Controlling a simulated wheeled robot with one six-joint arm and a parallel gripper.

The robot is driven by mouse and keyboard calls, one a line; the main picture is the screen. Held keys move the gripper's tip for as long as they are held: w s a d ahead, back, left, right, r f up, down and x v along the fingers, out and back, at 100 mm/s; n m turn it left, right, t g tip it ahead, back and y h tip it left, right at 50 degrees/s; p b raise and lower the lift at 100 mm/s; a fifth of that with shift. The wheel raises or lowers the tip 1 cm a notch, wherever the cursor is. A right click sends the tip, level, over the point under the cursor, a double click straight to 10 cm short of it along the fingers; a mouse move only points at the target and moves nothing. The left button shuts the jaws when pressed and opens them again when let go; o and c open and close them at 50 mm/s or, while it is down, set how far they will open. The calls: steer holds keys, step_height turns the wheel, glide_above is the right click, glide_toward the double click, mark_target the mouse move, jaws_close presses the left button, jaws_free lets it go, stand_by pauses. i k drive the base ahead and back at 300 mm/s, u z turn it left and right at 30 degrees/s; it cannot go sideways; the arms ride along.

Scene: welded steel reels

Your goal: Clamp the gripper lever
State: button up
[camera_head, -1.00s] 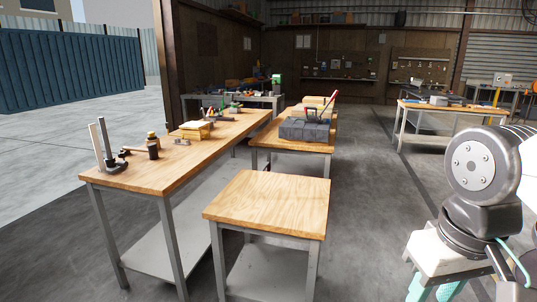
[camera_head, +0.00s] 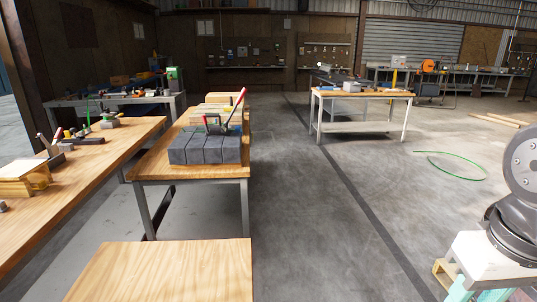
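A lever with a red handle (camera_head: 237,103) stands tilted up to the right, on top of a dark grey block (camera_head: 205,150). Its lower part looks dark, and the fine parts around its base are too small to tell. The block sits on a wooden-topped table (camera_head: 160,172) left of centre. Part of my arm shows at the right edge of the view, well apart from the lever. My gripper itself does not show.
A bare wooden table (camera_head: 165,272) stands close in front. A long workbench (camera_head: 95,170) with tools runs along the left. Another table (camera_head: 362,94) stands behind to the right. The floor (camera_head: 300,210) right of the tables is open, with a green hose (camera_head: 452,178) lying on it.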

mark_target(204, 119)
steer(key=z, duration=0.15)
steer(key=i, duration=1.95)
steer(key=u, duration=0.75)
steer(key=i, duration=2.05)
steer(key=u, duration=0.7)
